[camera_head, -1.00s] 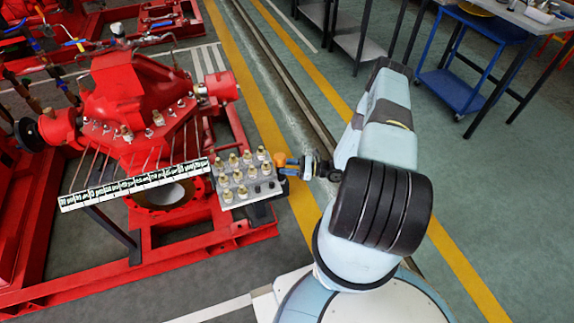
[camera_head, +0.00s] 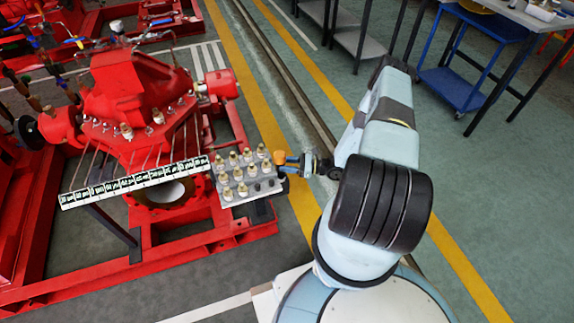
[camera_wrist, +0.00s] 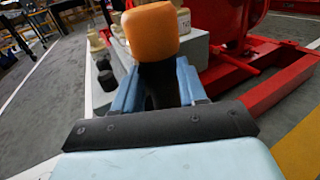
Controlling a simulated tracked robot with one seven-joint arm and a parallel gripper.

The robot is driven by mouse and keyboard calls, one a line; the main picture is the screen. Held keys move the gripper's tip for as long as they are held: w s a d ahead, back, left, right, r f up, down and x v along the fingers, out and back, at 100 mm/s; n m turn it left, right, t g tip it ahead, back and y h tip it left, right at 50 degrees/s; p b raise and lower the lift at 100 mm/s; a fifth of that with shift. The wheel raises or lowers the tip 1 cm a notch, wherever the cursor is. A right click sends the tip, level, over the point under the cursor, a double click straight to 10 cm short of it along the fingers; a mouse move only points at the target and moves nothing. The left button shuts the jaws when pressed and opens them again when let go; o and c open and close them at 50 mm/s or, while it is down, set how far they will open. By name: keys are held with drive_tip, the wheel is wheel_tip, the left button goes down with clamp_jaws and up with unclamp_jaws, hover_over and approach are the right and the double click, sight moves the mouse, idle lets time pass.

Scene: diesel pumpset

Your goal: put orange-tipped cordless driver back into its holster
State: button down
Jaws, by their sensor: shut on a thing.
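The orange-tipped cordless driver (camera_head: 280,157) is at the right edge of the grey fittings tray in the head view. Its orange end (camera_wrist: 151,32) fills the top middle of the wrist view, with a dark body below it. My gripper (camera_head: 295,162) is shut on the driver; its blue fingers (camera_wrist: 158,88) stand on both sides of the dark body. A dark piece (camera_head: 287,171) shows just under the driver at the tray's edge; I cannot tell whether it is the holster. The driver's lower part is hidden.
The grey tray (camera_head: 232,198) holds several brass fittings, close left of my gripper. A labelled white strip (camera_head: 135,182) runs left from it. The red pump (camera_head: 130,95) and its frame stand behind. Open floor (camera_head: 480,190) lies to the right.

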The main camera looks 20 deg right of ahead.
drive_tip(key=shift+f, duration=0.2)
idle(0.3)
drive_tip(key=c, duration=0.5)
unclamp_jaws()
drive_tip(key=shift+c, duration=0.2)
drive_tip(key=v, duration=1.3)
drive_tip(key=shift+d, duration=0.35)
drive_tip(key=shift+s, duration=0.15)
